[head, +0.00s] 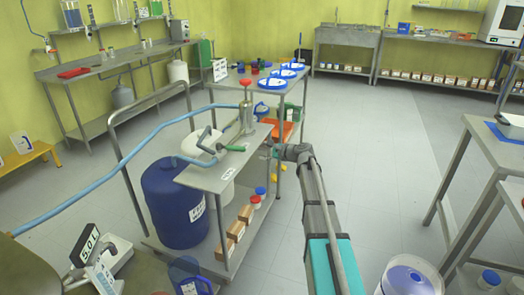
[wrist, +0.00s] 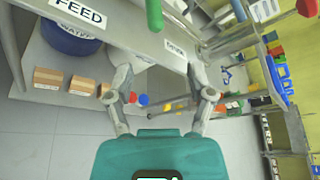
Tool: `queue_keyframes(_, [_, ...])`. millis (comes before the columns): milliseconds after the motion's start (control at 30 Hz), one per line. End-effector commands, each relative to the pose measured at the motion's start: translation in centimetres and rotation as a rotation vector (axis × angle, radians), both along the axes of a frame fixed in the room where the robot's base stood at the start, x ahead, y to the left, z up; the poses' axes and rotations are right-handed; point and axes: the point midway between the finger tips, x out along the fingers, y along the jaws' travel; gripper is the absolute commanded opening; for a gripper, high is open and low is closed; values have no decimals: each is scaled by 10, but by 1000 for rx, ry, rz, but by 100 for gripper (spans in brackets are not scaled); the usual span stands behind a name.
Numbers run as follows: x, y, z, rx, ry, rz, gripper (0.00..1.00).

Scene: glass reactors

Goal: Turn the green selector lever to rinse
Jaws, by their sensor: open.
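The green selector lever (head: 234,148) sticks out over the right part of the cart's steel top, below the pipe fittings in the head view. Its green handle (wrist: 154,14) shows at the top of the wrist view, cut off by the frame. A FEED label (wrist: 78,10) lies left of it and a smaller label, seemingly RINSE (wrist: 175,48), just below and right of it. My gripper (wrist: 160,72) is open, with nothing between its fingers. It is beside the cart's right edge, apart from the lever; in the head view it is partly hidden by my arm.
A blue drum (head: 175,205) and cardboard boxes (head: 236,230) stand on the cart's lower shelf. A blue hose (head: 120,165) runs to the pipework, which has a red knob (head: 246,82). A table with blue-rimmed dishes (head: 272,84) stands behind. The floor (head: 375,150) at right is clear.

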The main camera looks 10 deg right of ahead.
Motion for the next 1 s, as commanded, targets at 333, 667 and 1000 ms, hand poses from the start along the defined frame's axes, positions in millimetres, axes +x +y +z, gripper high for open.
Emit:
queue_keyframes(333, [-9,-10,4,0,0,0,69])
queue_keyframes(667, [-9,-11,4,0,0,0,69])
queue_keyframes(1000, [-8,-9,4,4,-3,-6,42])
